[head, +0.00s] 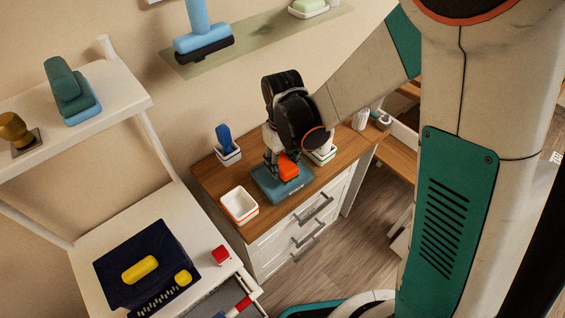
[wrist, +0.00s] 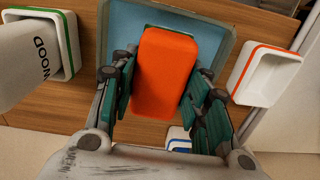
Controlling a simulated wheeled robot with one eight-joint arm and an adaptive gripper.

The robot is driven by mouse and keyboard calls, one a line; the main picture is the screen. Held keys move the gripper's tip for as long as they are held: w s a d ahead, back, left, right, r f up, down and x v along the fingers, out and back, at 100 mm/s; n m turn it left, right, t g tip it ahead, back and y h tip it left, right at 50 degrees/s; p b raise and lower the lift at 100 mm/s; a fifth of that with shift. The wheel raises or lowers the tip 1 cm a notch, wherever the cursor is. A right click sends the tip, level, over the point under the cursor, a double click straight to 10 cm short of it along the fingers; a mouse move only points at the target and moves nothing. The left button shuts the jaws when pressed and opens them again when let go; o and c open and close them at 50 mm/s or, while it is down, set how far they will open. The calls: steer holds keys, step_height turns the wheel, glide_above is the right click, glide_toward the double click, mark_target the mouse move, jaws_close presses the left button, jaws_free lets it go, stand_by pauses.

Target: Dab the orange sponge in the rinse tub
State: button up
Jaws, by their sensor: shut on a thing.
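The orange sponge (head: 288,167) is a rounded block between the fingers of my gripper (head: 278,160). In the wrist view the sponge (wrist: 165,72) fills the middle, with the green finger pads of my gripper (wrist: 163,88) on either side of it. The rinse tub (head: 268,191) is a shallow blue square tub on the wooden counter, directly under the sponge. In the wrist view the tub's light blue inside (wrist: 122,28) shows around the sponge's far end. I cannot tell whether the sponge touches the tub's bottom.
A red-rimmed white tray (head: 239,219) stands left of the tub. A blue item (head: 224,136) sits in a holder behind it. A white bottle marked WOOD (wrist: 30,65) stands in a green-rimmed tray (wrist: 70,45) close beside the tub. A white desk holds a dark box (head: 120,262).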

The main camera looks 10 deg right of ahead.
mark_target(283, 161)
steer(key=shift+r+p, duration=1.6)
steer(key=shift+r, duration=0.85)
steer(key=shift+f, duration=0.1)
